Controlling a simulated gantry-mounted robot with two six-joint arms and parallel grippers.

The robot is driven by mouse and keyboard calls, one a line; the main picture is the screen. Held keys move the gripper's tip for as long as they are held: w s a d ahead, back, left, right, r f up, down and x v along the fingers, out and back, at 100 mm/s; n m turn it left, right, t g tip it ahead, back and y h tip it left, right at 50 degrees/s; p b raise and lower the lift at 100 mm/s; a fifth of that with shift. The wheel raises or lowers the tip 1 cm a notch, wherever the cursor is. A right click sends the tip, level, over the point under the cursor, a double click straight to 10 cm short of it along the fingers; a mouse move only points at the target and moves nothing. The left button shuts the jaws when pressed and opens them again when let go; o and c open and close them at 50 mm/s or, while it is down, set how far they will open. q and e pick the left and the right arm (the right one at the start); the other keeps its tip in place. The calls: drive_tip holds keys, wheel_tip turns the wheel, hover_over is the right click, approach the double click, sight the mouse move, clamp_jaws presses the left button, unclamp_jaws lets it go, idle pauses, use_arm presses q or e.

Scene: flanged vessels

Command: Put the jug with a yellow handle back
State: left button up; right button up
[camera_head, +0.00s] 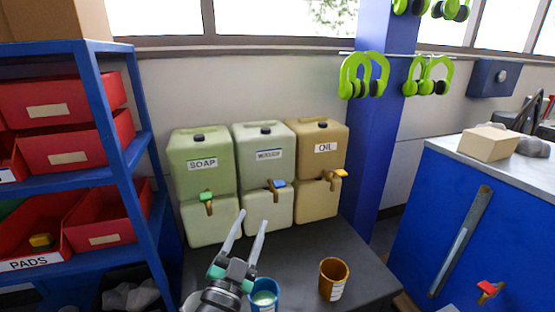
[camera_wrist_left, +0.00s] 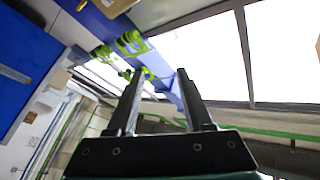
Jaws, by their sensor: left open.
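An orange-brown jug (camera_head: 335,279) with a white label stands upright on the dark table at the front; no yellow handle can be made out on it. A blue jug (camera_head: 264,295) with pale green inside stands to its left, partly cut off by the lower edge. My left gripper (camera_head: 252,217) is open and empty, pointing up towards the containers, above and left of the brown jug and apart from it. Its two fingers also show in the left wrist view (camera_wrist_left: 160,73), with nothing between them. My right gripper is not in view.
Containers labelled SOAP (camera_head: 205,165), a middle one (camera_head: 262,135) with a blue tap, and OIL (camera_head: 318,165) with a yellow tap stand behind the gripper. A blue shelf with red bins (camera_head: 65,95) is left. A blue cabinet (camera_head: 455,220) is right. The dark table (camera_head: 350,250) has bare room.

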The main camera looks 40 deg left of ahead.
use_arm(q)
drive_tip(key=s+d+r+t+h, duration=0.3)
drive_tip(key=d+r+h, duration=0.15)
drive_tip(key=r, duration=0.55)
drive_tip(key=s+d+r+t+h, duration=0.25)
drive_tip(key=d+r, duration=0.35)
drive_tip(key=r, duration=0.3)
drive_tip(key=s+d+r+t+h, duration=0.35)
drive_tip(key=d+r, duration=0.25)
drive_tip(key=r, duration=0.4)
wheel_tip(320, 180, up, 53)
drive_tip(key=g+p, duration=0.1)
drive_tip(key=p, duration=5.2)
drive_tip(key=shift+a+h, duration=0.15)
drive_tip(key=shift+h, duration=0.3)
drive_tip(key=shift+f, duration=0.1)
